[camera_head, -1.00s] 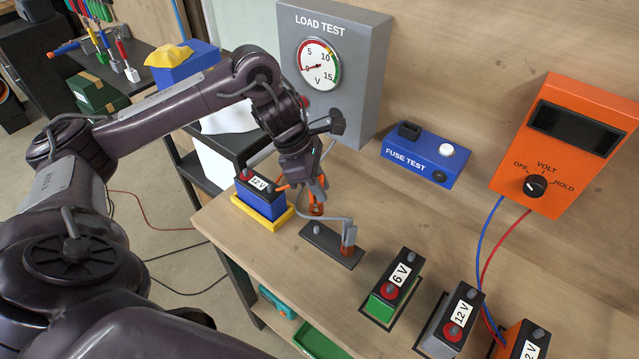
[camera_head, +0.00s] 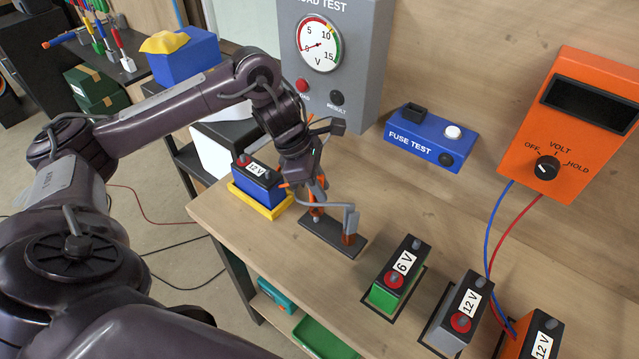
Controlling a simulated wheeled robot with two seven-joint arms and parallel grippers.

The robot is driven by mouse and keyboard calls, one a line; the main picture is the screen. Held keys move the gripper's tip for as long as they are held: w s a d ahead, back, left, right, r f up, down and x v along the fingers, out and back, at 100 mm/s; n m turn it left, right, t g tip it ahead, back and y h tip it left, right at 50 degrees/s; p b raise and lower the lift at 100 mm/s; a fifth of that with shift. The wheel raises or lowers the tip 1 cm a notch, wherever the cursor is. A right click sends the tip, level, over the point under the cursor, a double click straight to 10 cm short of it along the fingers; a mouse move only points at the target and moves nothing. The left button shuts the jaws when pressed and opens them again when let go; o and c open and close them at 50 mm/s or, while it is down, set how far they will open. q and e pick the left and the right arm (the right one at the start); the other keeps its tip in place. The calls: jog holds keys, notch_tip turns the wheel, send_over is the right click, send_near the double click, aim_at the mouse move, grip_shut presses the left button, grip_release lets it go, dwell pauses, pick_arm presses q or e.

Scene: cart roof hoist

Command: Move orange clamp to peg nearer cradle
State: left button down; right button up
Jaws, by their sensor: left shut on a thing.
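My left gripper (camera_head: 318,186) points down and is shut on the orange clamp (camera_head: 316,212). The clamp is at the left peg of the dark peg plate (camera_head: 330,239), the end nearer the yellow cradle (camera_head: 272,211). I cannot tell whether it is fully down on that peg or slightly above. At the plate's right end stands a grey-and-orange clamp (camera_head: 350,224), on or in front of the other peg. A grey cable links the two clamps. A blue 12 V battery (camera_head: 257,190) sits in the cradle. My right gripper is not in view.
The grey load tester (camera_head: 358,60) and blue fuse tester (camera_head: 424,140) stand behind. A green 6 V battery (camera_head: 393,278), a grey 12 V battery (camera_head: 457,315) and an orange voltmeter (camera_head: 570,130) are to the right. Bare bench lies between plate and fuse tester.

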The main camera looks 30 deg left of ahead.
pick_arm(q)
jog(key=shift+b, duration=0.4)
dwell(1.2)
jog(key=shift+f+b, duration=1.45)
jog(key=shift+f, duration=0.2)
jog(key=c, duration=1.2)
grip_release()
jog(key=p+v, duration=0.2)
jog(key=v, duration=0.6)
